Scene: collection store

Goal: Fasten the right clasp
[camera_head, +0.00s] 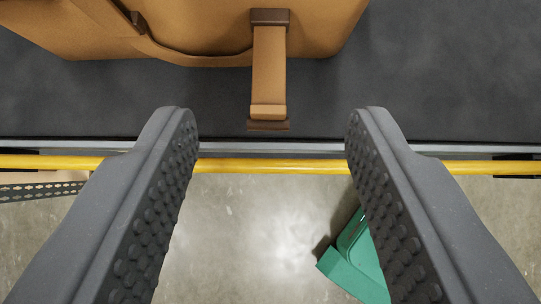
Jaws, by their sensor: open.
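The bag (200,25) is tan with brown trim and sits on a dark surface at the top of the view, cut off by the frame. A clasp strap (269,72) hangs from a brown mount (269,17) on the bag's right part and sticks out toward me, with a brown tip. It appears unfastened, though its catch is not clear. My gripper (271,115) is open, one finger to each side of the strap's end. The fingers are apart from the strap and hold nothing.
The dark shelf surface (420,80) ends at a grey edge with a yellow rail (270,165) in front. Below is a concrete floor (250,240) with a green crate-like object (350,265) at lower right. A perforated dark strip (40,190) shows at left.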

